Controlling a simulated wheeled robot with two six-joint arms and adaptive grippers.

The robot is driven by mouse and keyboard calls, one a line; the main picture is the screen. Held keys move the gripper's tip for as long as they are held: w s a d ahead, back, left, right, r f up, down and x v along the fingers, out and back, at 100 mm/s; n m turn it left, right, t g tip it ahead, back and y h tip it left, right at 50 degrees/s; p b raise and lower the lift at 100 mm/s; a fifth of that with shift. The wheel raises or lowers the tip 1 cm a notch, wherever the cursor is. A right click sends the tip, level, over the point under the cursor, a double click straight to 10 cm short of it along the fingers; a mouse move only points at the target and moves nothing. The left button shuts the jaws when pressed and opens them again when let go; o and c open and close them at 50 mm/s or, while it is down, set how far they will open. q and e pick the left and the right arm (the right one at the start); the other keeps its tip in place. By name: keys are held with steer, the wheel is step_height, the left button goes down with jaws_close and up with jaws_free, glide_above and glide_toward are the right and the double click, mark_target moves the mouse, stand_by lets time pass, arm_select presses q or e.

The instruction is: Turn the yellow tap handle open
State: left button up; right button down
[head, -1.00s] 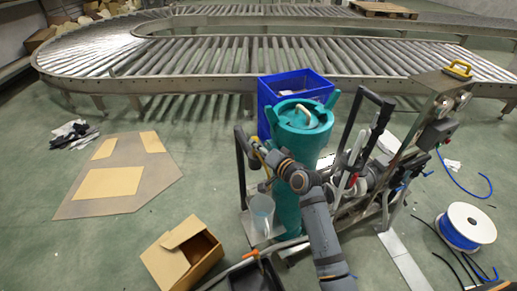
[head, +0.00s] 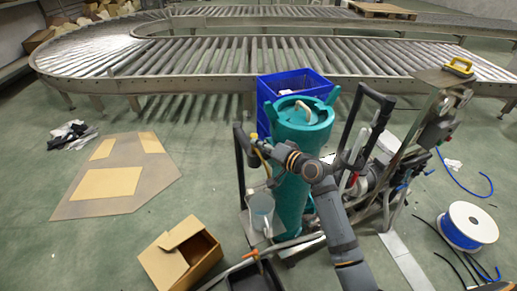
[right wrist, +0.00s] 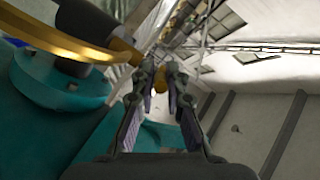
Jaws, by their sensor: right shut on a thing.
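The teal cylinder (head: 292,195) stands upright on the cart, with a round lid and a pale handle on top. The yellow tap handle (head: 254,137) shows as a small yellow bit at its left side, mostly hidden by my right gripper (head: 264,147). In the right wrist view, my right gripper (right wrist: 165,85) has its fingers closed about the yellow handle (right wrist: 172,92), and only part of it shows between the fingertips. A yellow curved band (right wrist: 60,40) crosses close to that camera, beside the teal surface. My left gripper is not in view.
A clear jug (head: 262,209) stands below the gripper, at the cylinder's foot. A black upright frame (head: 240,165) is close on the left. A blue crate (head: 263,95) is behind, an open cardboard box (head: 180,258) front left.

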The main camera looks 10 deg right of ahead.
steer(key=c, duration=1.4)
jaws_free()
steer(key=shift+v, duration=6)
